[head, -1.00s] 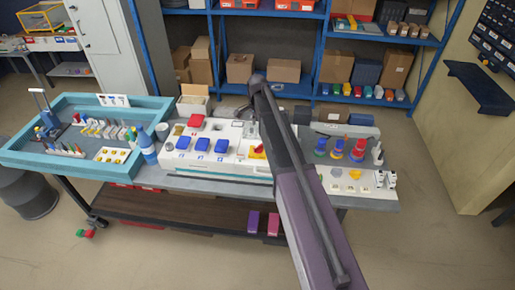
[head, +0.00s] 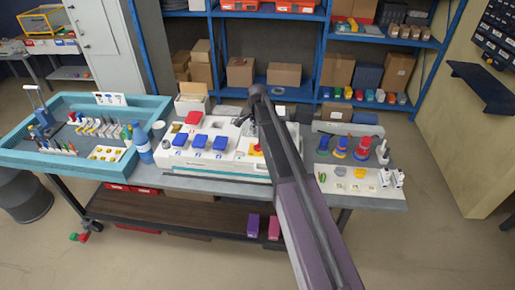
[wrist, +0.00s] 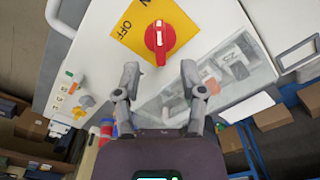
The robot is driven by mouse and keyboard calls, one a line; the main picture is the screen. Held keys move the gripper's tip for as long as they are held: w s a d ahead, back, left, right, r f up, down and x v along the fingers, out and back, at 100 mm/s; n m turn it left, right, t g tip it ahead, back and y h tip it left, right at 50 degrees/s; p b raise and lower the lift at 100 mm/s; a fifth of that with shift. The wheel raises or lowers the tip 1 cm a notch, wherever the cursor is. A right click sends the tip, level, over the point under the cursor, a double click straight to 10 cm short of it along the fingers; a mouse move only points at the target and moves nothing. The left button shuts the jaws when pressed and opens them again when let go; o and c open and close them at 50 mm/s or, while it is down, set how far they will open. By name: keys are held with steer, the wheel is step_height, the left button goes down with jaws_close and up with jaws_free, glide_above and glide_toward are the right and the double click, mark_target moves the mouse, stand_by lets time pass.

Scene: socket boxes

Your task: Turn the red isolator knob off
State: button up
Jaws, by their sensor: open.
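The red isolator knob (wrist: 160,40) sits on a yellow square plate (wrist: 135,28) with OFF printed left of the knob in the wrist view. Its raised grip with a white mark runs roughly up and down in that picture. In the head view the knob (head: 257,149) is small, at the right part of the white panel box (head: 225,172), partly beside my arm. My gripper (wrist: 160,78) is open and empty. Its two fingertips are apart, just below the knob in the wrist view, and do not visibly touch it. In the head view the fingers are too small to make out.
Blue-lidded sockets (head: 198,142) and a red-lidded one (head: 194,118) stand on the same panel. A clear-covered section (wrist: 215,75) lies beside the knob. A teal tray (head: 60,165) and blue bottle (head: 143,146) are left; coloured plugs (head: 341,146) stand right.

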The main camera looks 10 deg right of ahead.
mark_target(258, 143)
steer(key=shift+f+b, duration=2.6)
steer(key=shift+f, duration=0.35)
steer(key=shift+c, duration=0.2)
jaws_close()
